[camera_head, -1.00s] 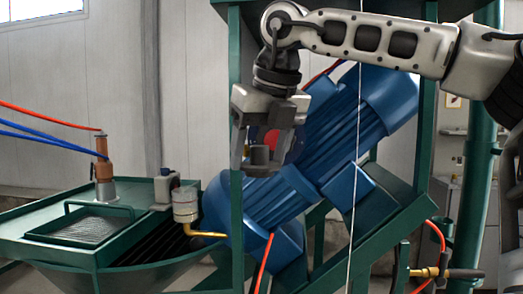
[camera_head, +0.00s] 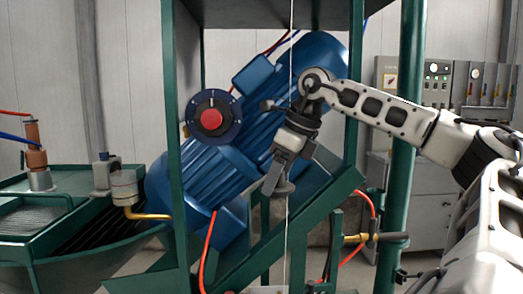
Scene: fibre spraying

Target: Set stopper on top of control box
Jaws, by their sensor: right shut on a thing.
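My right gripper (camera_head: 273,183) points down in front of the blue motor, right of the red knob. It is shut on a small grey piece, seemingly the stopper (camera_head: 284,188), whose shape is partly hidden by the fingers. A grey cabinet with a panel of switches and lights, perhaps the control box (camera_head: 437,85), stands at the far right in the background. The gripper is well apart from it, to its left. My left gripper is not in view.
The blue motor (camera_head: 318,65) sits slanted in a green frame (camera_head: 182,200). A blue disc with a red knob (camera_head: 211,119) shows at the left of the motor. A thin white line hangs close to the gripper. Orange hoses (camera_head: 209,250) hang below.

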